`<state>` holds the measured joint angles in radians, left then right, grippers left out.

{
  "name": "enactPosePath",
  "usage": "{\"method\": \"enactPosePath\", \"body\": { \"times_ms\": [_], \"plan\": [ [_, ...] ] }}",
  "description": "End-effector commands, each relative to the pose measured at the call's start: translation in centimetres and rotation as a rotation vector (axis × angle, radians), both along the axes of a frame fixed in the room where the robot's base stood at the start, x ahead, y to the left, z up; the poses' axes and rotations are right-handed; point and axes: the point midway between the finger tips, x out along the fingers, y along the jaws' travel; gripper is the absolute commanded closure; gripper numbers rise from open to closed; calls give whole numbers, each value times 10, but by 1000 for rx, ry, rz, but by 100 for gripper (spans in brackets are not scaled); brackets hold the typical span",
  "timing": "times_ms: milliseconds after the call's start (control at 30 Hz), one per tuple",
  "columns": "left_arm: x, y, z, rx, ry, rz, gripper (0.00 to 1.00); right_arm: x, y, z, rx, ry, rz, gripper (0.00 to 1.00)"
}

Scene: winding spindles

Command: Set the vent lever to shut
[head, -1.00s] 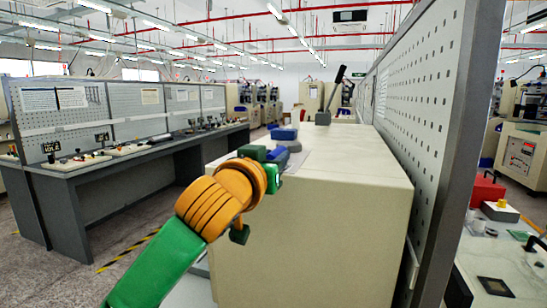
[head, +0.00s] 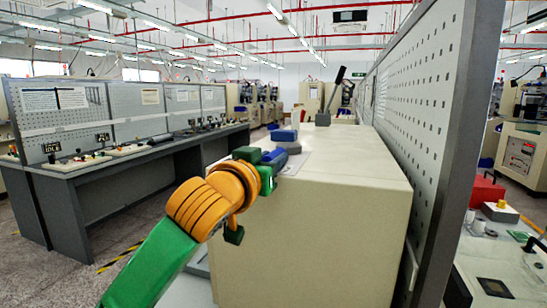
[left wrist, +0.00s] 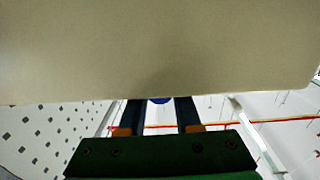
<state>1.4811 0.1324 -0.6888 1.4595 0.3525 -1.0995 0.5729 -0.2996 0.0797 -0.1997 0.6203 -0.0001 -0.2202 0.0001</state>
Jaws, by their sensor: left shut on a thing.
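My left gripper (head: 276,160) is at the near left top edge of a beige cabinet (head: 315,235). In the left wrist view its two dark fingers (left wrist: 160,112) stand a little apart with a round blue knob (left wrist: 160,100) between them, and they are shut on it. The rest of what they hold is hidden behind the cabinet face. A grey part (head: 291,148) and a blue block (head: 284,135) sit on the cabinet top just beyond the gripper. A black-handled lever (head: 337,76) stands tilted farther back; I cannot tell which is the vent lever. My right gripper is not in view.
A perforated panel (head: 437,130) rises along the cabinet's right side. A long grey workbench (head: 130,160) stands at the left. A red box (head: 485,190) and controls are at the right. Most of the cabinet top is bare.

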Motion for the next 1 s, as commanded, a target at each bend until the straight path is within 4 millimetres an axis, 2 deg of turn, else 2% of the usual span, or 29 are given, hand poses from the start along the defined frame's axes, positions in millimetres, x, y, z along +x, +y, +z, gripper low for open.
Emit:
{"method": "enactPosePath", "body": {
  "times_ms": [33,100,200,300,600,633,700,733,1000],
  "plan": [
    [3,6,6,-2,7,-39,100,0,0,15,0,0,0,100],
    [6,13,9,-1,7,-108,100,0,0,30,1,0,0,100],
    [9,19,8,2,7,-182,100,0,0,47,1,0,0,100],
    [10,23,5,-3,0,-217,100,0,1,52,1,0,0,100],
    [10,23,2,-4,-7,-228,100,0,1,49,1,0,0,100],
    [10,23,2,-4,-7,-227,62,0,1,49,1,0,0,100],
    [10,23,2,-4,-6,-227,44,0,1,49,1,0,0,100],
    [10,23,2,-4,-6,-227,39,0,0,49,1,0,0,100],
    [10,23,2,-3,-4,-227,39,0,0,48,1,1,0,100]
  ]
}}
